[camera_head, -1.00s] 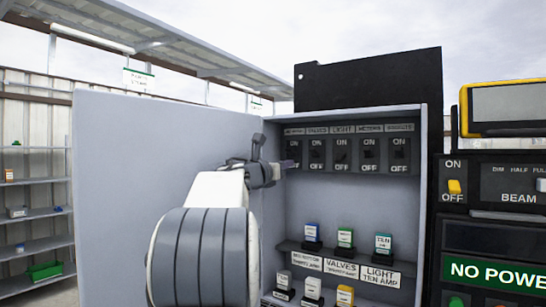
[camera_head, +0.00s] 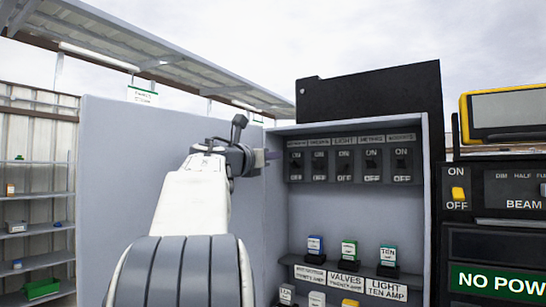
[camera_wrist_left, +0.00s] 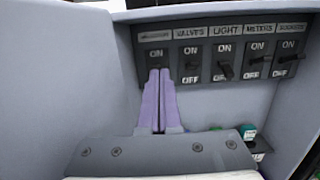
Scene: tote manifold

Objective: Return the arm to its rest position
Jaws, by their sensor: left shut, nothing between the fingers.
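My left gripper (camera_head: 272,155) is in front of the open grey cabinet (camera_head: 345,215), near its left edge and the opened door (camera_head: 135,150). In the left wrist view its two purple fingers (camera_wrist_left: 159,78) lie together, with nothing between them. They overlap the lower part of the leftmost switch in that picture; I cannot tell the gap in depth. A row of labelled ON/OFF switches (camera_head: 344,163) runs along the cabinet top and also shows in the left wrist view (camera_wrist_left: 223,60). My right gripper is not in view.
Several coloured fuse-like blocks (camera_head: 349,249) stand on the cabinet's lower shelves. A black panel with a yellow switch (camera_head: 458,194) and a green NO POWER sign (camera_head: 498,284) is at the right. Wall shelves (camera_head: 38,232) stand at far left. The door is close beside my arm.

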